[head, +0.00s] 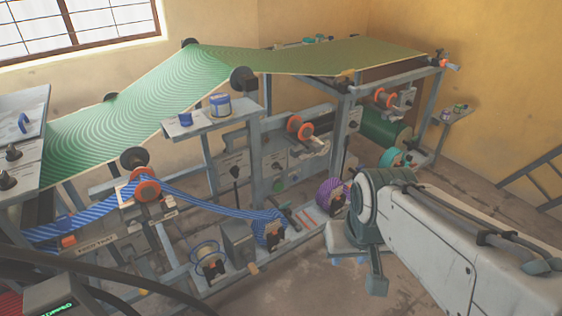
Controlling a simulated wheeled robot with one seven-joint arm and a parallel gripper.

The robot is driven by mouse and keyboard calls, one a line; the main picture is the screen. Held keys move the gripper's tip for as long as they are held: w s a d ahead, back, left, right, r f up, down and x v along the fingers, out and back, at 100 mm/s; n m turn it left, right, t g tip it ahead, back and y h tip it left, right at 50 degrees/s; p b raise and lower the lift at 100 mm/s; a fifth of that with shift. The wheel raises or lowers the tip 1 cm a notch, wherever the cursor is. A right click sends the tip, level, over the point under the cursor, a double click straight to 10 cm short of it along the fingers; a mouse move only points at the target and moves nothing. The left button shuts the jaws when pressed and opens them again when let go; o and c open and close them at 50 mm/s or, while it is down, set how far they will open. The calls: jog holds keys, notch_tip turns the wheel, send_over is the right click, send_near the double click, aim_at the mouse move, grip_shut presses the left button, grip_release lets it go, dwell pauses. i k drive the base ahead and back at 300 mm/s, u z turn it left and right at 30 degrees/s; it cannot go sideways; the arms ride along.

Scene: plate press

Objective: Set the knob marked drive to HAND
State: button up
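No knob can be picked out as the drive knob; the labels are too small to read. Two black knobs stand on the grey sloping panel (20,130) at the left edge: an upper knob (12,153) and a lower knob (6,180). A dark handle (235,172) shows on a labelled plate in the middle of the press. My arm enters from the right, and its end, with what seems to be my gripper (362,262), hangs low in front of the press's right part. It is apart from the left knobs. Its fingers are not clear, and I see nothing held.
A green patterned web (150,90) runs over the press frame. A blue striped web (200,197) runs below it past orange-rimmed rollers (147,186). A shelf (205,122) holds blue tins. Dark cables cross the lower left. Bare floor (400,300) lies beneath my arm.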

aim_at(276, 166)
jog(key=u, duration=0.25)
jog(key=k, duration=0.2)
jog(key=z, duration=0.5)
jog(key=i, duration=1.15)
jog(key=u, duration=0.7)
